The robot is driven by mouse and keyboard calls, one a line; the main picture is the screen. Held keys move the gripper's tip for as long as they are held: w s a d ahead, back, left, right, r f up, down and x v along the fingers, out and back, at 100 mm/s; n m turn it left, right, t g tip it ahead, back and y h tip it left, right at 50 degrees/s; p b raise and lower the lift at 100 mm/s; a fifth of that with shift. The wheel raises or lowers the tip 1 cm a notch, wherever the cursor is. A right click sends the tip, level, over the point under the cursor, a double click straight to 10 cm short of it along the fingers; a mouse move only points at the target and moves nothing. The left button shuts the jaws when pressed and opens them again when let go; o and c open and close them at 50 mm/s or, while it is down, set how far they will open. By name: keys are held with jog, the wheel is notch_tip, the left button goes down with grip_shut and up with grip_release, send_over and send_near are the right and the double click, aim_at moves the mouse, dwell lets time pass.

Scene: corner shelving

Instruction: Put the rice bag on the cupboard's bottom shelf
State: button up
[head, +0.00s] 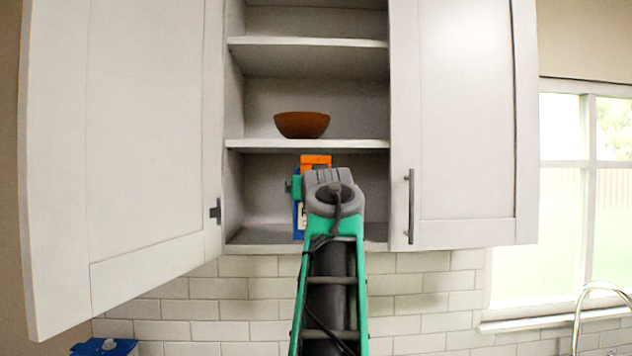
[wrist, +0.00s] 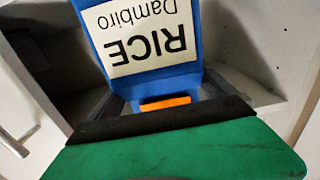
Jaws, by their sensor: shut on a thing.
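The rice bag (wrist: 140,45) is blue with a white label reading "RICE Dambiro", upside down in the wrist view. My gripper (wrist: 165,103) is shut on it, with an orange piece at the grip. In the head view, only a blue and white strip of the rice bag (head: 298,232) shows beside my arm, which hides the rest. The bag is upright at the opening of the cupboard's bottom compartment. Its lower end is near the bottom shelf (head: 262,236); I cannot tell whether it touches. The cupboard (head: 235,190) stands open.
A brown bowl (head: 302,124) sits on the shelf above (head: 250,145), over my gripper. The left door (head: 130,150) is swung open and the right door (head: 455,130) borders the opening. The bottom shelf looks clear left of the bag. A faucet (head: 590,310) is at lower right.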

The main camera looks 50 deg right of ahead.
jog(key=shift+w+d+r, duration=0.3)
jog(key=shift+w+d, duration=0.3)
jog(key=shift+d, duration=0.1)
jog(key=shift+w+d+f+p, duration=0.45)
jog(key=shift+w+d+p, duration=0.2)
jog(key=shift+d, duration=0.05)
jog(key=shift+w+d+f+p, duration=0.4)
jog(key=shift+w+d+p, duration=0.2)
jog(key=shift+d+p, duration=0.1)
jog(key=shift+f, duration=0.1)
jog(key=o, duration=1.7)
jog(key=shift+f, duration=0.2)
